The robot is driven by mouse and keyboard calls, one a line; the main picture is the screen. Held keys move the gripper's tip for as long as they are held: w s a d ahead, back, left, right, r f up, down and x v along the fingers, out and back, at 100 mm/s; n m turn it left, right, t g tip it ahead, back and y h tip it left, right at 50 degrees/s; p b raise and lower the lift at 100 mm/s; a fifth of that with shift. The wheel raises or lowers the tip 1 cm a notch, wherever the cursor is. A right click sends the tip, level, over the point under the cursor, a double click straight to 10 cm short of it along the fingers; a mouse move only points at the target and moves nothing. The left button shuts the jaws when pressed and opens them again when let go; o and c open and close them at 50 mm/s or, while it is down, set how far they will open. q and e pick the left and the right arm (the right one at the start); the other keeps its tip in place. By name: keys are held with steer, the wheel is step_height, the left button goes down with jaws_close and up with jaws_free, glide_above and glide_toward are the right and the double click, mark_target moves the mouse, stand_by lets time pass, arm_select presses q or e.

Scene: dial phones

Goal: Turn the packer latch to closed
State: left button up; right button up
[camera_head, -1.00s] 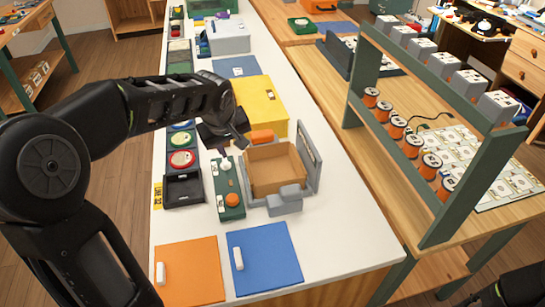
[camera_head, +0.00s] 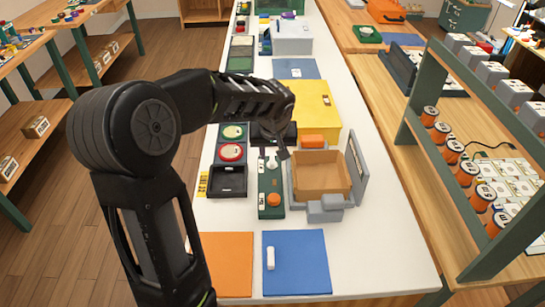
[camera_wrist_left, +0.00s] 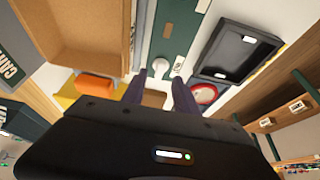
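The packer (camera_head: 290,190) is a grey frame around an open cardboard box (camera_head: 322,172), with a grey lid marked with lettering standing up on its right. Beside it on the left is a green panel (camera_head: 270,185) with a white knob and an orange round button (camera_head: 273,199). I cannot tell for sure which part is the latch; the white knob (camera_head: 272,163) looks like a turning handle. My left gripper (camera_head: 283,152) is over the panel's far end, close to the knob. In the left wrist view the gripper (camera_wrist_left: 160,88) has its fingers apart, and the knob (camera_wrist_left: 161,67) shows just beyond the tips.
A black tray (camera_head: 227,182) and a red round dial (camera_head: 231,152) lie left of the panel. A yellow box (camera_head: 318,112) and an orange block (camera_head: 313,140) stand behind the packer. Orange (camera_head: 228,262) and blue (camera_head: 296,262) mats lie in front. The white counter right of the packer is clear.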

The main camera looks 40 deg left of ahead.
mark_target(272, 160)
arm_select(q)
steer(key=x, duration=0.4)
steer(key=shift+f, duration=0.1)
steer(key=shift+c, duration=0.4)
jaws_close()
